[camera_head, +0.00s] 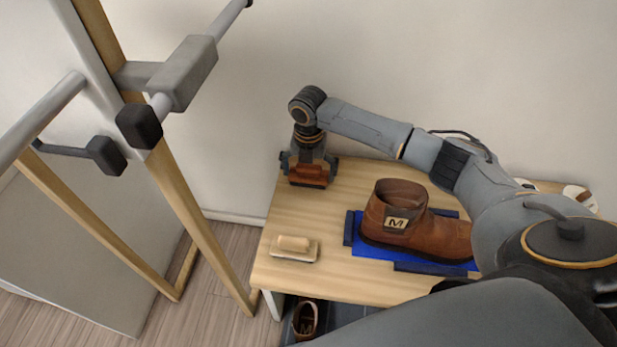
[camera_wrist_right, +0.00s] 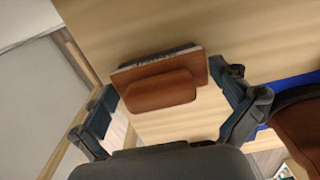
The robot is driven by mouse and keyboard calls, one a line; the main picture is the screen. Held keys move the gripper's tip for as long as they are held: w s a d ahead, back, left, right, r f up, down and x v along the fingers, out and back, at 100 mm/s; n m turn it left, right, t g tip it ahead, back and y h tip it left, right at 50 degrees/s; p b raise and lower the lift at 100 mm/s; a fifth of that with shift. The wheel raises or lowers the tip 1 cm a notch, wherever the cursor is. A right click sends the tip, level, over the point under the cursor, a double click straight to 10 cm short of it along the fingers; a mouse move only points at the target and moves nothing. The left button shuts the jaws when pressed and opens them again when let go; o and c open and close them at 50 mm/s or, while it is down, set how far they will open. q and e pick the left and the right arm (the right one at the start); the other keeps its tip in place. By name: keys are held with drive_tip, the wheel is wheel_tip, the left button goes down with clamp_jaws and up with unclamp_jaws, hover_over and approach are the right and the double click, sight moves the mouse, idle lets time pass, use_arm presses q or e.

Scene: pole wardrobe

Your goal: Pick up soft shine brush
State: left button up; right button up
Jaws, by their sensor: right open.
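A reddish-brown brush (camera_head: 308,175) lies at the back left of the wooden table, below my right gripper (camera_head: 309,163). In the right wrist view the brush (camera_wrist_right: 160,90) shows a brown raised handle on a flat base. My right gripper (camera_wrist_right: 170,102) is open, with one finger on each side of the brush and gaps to it. A second, pale brush (camera_head: 294,245) with a light wooden handle lies near the table's left edge. The pictures do not show which brush is the soft shine one. My left gripper is not in view.
A brown boot (camera_head: 412,225) stands on a blue mat (camera_head: 372,252) with dark edges, right of the brushes. The wooden table (camera_head: 345,290) is bare around them. A wardrobe frame (camera_head: 165,180) stands to the left. Another shoe (camera_head: 305,318) sits below the table.

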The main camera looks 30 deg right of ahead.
sight(308, 167)
drive_tip(key=shift+r, duration=0.1)
drive_tip(key=shift+c, duration=0.4)
drive_tip(key=c, duration=0.9)
drive_tip(key=shift+r+p, duration=0.35)
drive_tip(key=shift+r, duration=0.3)
wheel_tip(308, 167, up, 3)
drive_tip(key=shift+s+a+f+p, duration=0.1)
drive_tip(key=shift+a+f+p, duration=0.1)
drive_tip(key=shift+p, duration=0.4)
use_arm(q)
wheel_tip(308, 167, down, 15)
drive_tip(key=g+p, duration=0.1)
drive_tip(key=p, duration=0.3)
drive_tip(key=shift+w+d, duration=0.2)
use_arm(e)
drive_tip(key=s+a+r, duration=0.2)
drive_tip(key=s+r, duration=0.1)
drive_tip(key=s+a+r, duration=0.3)
drive_tip(key=s, duration=0.1)
drive_tip(key=s+a+r, duration=0.3)
drive_tip(key=s, duration=0.1)
